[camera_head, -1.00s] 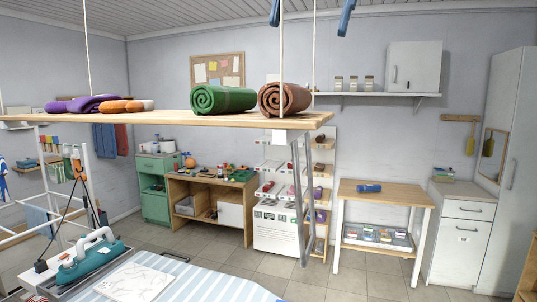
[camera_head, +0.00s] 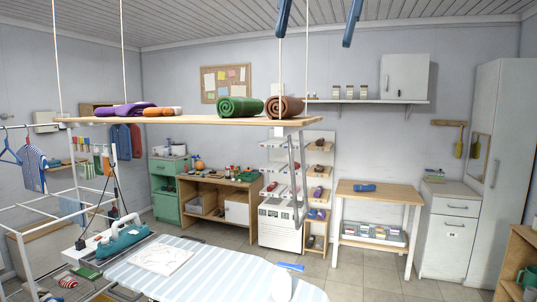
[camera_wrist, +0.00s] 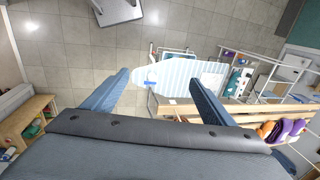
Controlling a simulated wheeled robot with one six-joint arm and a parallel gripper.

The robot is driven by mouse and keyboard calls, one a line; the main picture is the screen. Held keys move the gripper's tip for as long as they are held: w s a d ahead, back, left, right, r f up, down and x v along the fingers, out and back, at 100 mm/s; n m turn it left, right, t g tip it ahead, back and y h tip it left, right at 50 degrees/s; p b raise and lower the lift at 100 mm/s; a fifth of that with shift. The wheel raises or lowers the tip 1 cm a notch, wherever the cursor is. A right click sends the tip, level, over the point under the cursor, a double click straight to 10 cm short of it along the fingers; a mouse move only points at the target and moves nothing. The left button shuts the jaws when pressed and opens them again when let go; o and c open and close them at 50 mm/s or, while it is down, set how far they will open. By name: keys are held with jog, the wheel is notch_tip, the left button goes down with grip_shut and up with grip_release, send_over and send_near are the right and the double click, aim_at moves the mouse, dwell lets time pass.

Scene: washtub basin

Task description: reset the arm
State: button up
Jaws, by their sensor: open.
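My gripper (camera_head: 314,38) hangs at the top of the head view, its two blue fingers apart with nothing between them. In the wrist view my gripper (camera_wrist: 159,77) is also open and empty, pointing down over the tiled floor and the ironing board (camera_wrist: 178,72). The rest of the arm is out of the head view.
A hanging wooden shelf (camera_head: 200,121) carries a green rolled towel (camera_head: 240,107), a brown rolled towel (camera_head: 285,107) and folded purple and orange cloths. Below it stands the striped ironing board (camera_head: 225,268) with a teal iron (camera_head: 122,240). Tiled floor (camera_head: 350,284) is free at the right.

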jog(key=w+d+f+b, duration=0.2)
jog(key=w+f, duration=0.2)
jog(key=f, duration=0.9)
jog(key=w+d+f+n+h+b, duration=0.15)
jog(key=w+f, duration=0.25)
jog(key=f, duration=0.9)
jog(key=w+d+f+y+b, duration=0.1)
jog(key=w+d+f+b, duration=0.15)
jog(key=f, duration=0.95)
jog(key=s+d+f+b, duration=0.1)
jog(key=s+f, duration=0.3)
jog(key=f, duration=0.6)
jog(key=s+d+f+n+h+b, duration=0.1)
jog(key=s+d+f+b, duration=0.1)
jog(key=f, duration=0.9)
jog(key=s+d+f+n+b, duration=0.1)
jog(key=s+d+f, duration=0.2)
jog(key=s+f, duration=0.4)
notch_tip(320, 180, down, 4)
jog(key=shift+r+t+h, duration=0.15)
jog(key=shift+t+h, duration=0.15)
jog(key=shift+h, duration=0.05)
jog(key=shift+w+n, duration=0.1)
jog(key=shift+n, duration=0.15)
